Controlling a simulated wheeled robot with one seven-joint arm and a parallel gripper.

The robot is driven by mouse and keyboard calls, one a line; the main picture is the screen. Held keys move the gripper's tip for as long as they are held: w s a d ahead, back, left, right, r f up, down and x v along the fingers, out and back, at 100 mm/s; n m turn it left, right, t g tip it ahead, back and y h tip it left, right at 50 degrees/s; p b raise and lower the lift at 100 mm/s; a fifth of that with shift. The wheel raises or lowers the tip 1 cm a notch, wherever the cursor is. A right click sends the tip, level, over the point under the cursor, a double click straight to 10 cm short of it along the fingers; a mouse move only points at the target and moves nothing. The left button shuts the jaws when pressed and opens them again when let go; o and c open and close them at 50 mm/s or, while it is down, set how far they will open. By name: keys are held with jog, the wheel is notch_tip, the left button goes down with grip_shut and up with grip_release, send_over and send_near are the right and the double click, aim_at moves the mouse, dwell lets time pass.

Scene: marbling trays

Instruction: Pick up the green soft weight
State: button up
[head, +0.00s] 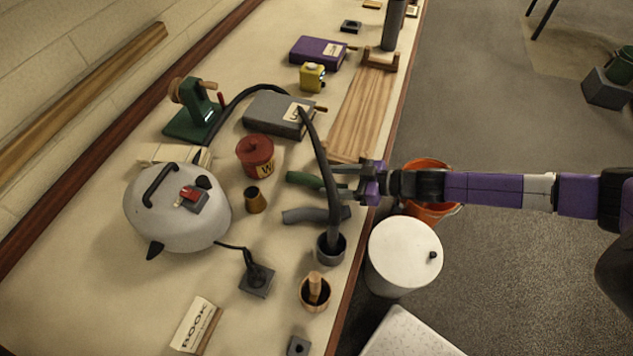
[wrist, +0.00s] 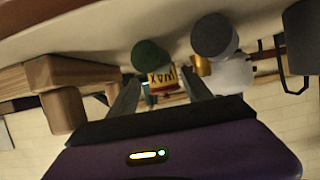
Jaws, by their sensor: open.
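The green soft weight (head: 303,179) lies on the bench as a short dark green roll, its right end close to my gripper's fingers. My gripper (head: 342,179) is open and reaches in from the right, over the bench's right edge. In the wrist view the weight's round green end (wrist: 150,54) shows just ahead of the open fingers, towards the left one. No hold on it shows. A black curved tube partly hides the space between the fingers and the weight in the head view.
A grey roll (head: 304,215) lies just nearer than the green one; its end shows in the wrist view (wrist: 213,37). A dark cup (head: 331,249) holds the tube's lower end. A red-lidded pot (head: 256,157) stands left, and a wooden board (head: 362,108) lies beyond.

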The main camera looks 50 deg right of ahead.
aim_at(317, 180)
jog(key=p+x, duration=0.1)
jog(key=x, duration=0.4)
grip_shut()
